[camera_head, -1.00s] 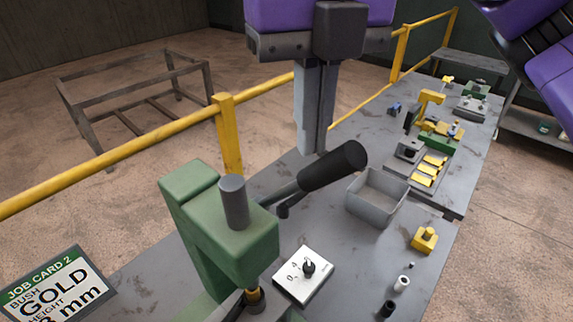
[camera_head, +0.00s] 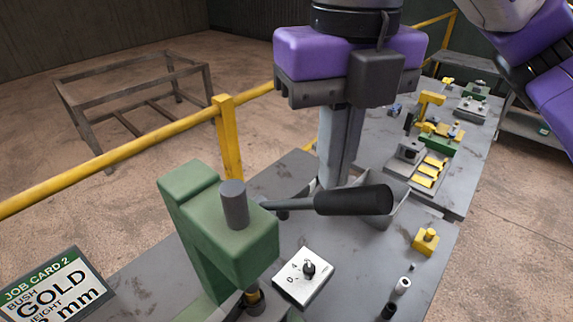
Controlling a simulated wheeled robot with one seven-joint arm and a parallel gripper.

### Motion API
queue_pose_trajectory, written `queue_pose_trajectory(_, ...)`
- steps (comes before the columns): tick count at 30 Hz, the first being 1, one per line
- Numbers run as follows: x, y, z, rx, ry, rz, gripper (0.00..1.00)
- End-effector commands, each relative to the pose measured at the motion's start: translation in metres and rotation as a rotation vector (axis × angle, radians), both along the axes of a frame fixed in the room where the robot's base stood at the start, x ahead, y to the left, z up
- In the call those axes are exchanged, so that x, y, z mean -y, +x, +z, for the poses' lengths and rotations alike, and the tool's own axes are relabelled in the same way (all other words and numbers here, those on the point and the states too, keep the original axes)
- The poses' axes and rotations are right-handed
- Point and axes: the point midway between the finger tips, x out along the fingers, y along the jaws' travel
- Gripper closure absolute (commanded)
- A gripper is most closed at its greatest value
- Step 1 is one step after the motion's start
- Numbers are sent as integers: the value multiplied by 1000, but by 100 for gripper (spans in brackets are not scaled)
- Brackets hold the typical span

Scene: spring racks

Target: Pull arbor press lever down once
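The green arbor press (camera_head: 225,235) stands at the front of the bench, with a grey ram top (camera_head: 234,205) on its head. Its lever, with a thick black handle (camera_head: 355,201), points right and lies almost level. My gripper (camera_head: 329,182) hangs down from a purple body above the lever. Its two grey fingers are close together and look shut, with nothing seen between them. The fingertips are at the far side of the handle and partly hidden by it. I cannot tell whether they touch it.
A grey open bin (camera_head: 393,210) sits just behind the handle. A white dial plate (camera_head: 304,278), a yellow block (camera_head: 425,241) and small bushes (camera_head: 402,286) lie on the bench. A yellow rail (camera_head: 120,161) runs behind. The job card (camera_head: 52,290) is at lower left.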

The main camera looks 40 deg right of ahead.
Motion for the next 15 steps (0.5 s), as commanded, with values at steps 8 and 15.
queue_pose_trajectory(8, 0, 0, -1, -1, 0, 1, 100)
queue_pose_trajectory(15, 1, -8, -14, -1, 0, 2, 100)
